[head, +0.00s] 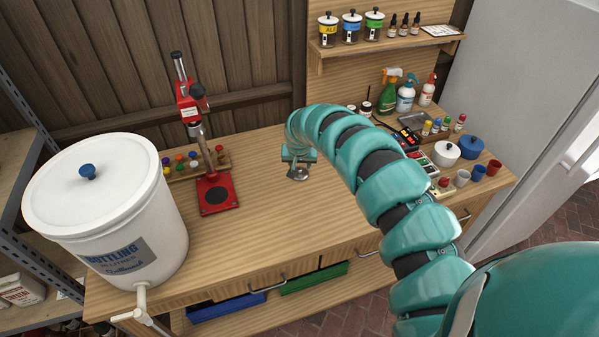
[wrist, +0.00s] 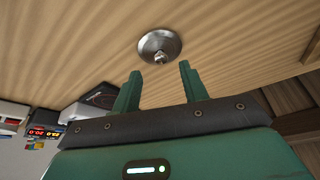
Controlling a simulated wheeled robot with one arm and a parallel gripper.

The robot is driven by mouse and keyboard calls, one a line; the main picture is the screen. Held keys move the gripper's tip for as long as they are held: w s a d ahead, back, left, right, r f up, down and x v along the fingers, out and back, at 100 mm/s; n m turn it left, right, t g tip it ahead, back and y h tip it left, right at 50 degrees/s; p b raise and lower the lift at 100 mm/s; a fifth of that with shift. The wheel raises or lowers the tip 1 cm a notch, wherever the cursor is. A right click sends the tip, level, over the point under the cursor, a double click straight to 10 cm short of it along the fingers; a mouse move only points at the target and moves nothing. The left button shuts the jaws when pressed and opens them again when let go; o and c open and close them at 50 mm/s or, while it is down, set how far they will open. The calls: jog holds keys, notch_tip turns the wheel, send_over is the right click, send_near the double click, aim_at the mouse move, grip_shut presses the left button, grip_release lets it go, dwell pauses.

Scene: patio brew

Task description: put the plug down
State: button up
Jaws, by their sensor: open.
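The plug, a round metal disc with a small knob (wrist: 160,47), lies on the bare wood of the bench (wrist: 230,45). It also shows in the head view (head: 298,174), just below the end of my arm. My gripper (wrist: 157,80) is open, its two green fingers apart with nothing between them. In the wrist view the plug sits just beyond the fingertips, apart from them. My gripper (head: 298,157) is small in the head view, and its fingers are hard to make out there.
A red bottle capper (head: 216,190) and a white bottling bucket (head: 110,215) stand to the left. To the right are a scale (head: 407,137), a white pot (head: 446,153) and small cups. The bench around the plug is clear.

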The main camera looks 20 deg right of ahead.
aim_at(299, 169)
jog(key=shift+w+a+f, duration=0.1)
jog(key=shift+w+f, duration=0.05)
jog(key=shift+f, duration=0.25)
jog(key=shift+f+p, duration=0.3)
jog(key=shift+p, duration=0.1)
jog(key=shift+w+f, duration=0.35)
jog(key=shift+f, duration=0.2)
jog(key=shift+w+d+f+p, duration=0.2)
jog(key=shift+f+p, duration=0.1)
jog(key=shift+f, duration=0.2)
grip_shut()
